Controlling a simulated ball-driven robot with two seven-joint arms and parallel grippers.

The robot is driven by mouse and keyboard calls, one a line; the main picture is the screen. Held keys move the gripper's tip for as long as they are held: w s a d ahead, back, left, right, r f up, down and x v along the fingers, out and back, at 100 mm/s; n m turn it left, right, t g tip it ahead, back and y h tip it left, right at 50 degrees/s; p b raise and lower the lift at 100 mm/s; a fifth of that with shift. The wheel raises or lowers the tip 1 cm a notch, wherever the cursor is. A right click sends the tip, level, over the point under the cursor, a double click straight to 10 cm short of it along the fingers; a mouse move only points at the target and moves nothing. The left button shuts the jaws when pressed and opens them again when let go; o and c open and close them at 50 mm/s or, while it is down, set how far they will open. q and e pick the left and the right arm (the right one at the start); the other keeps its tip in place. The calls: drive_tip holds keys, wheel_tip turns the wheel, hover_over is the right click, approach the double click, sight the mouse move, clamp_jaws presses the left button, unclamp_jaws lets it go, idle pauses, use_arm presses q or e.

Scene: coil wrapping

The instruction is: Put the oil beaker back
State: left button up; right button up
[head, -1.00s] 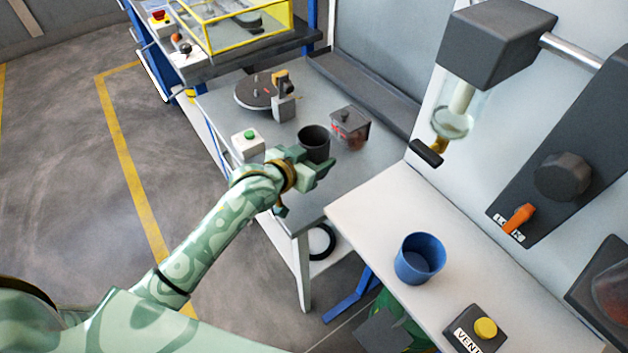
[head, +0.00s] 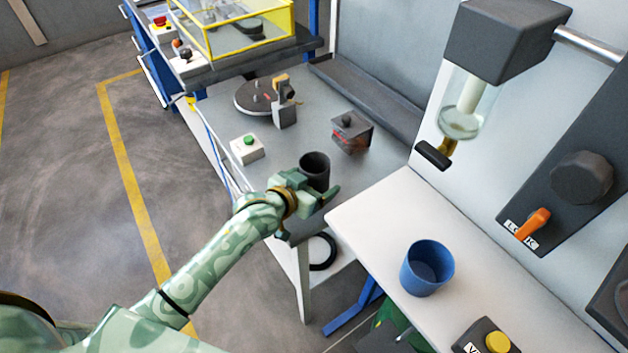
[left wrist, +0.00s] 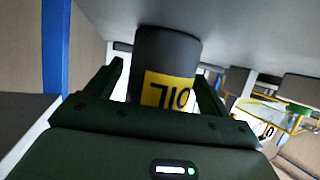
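The oil beaker (head: 315,163) is a dark grey open cup at the near edge of the grey table. My left gripper (head: 312,194) has its fingers on both sides of it and is shut on it. In the left wrist view the beaker (left wrist: 165,55) sits between the two fingers, its yellow OIL label upside down in the picture. It looks upright in the head view. I cannot tell whether its base touches the table or is slightly above it. My right gripper is not clearly in view.
The grey table (head: 225,110) also bears a round disc fixture (head: 262,97), a green-button box (head: 247,148) and a dark lidded box (head: 351,132). A white bench (head: 375,225) at right holds a blue cup (head: 427,268) and a yellow-button box (head: 487,340). A glass cylinder (head: 463,110) hangs above.

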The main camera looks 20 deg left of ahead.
use_arm(q)
drive_tip(key=shift+s+a+r, duration=0.1)
drive_tip(key=shift+s+r, duration=0.1)
drive_tip(key=shift+r, duration=0.05)
drive_tip(key=p+v, duration=0.3)
drive_tip(key=v, duration=0.7)
drive_tip(key=shift+s+r, duration=0.1)
drive_tip(key=shift+s+a+r, duration=0.2)
drive_tip(key=shift+s, duration=0.4)
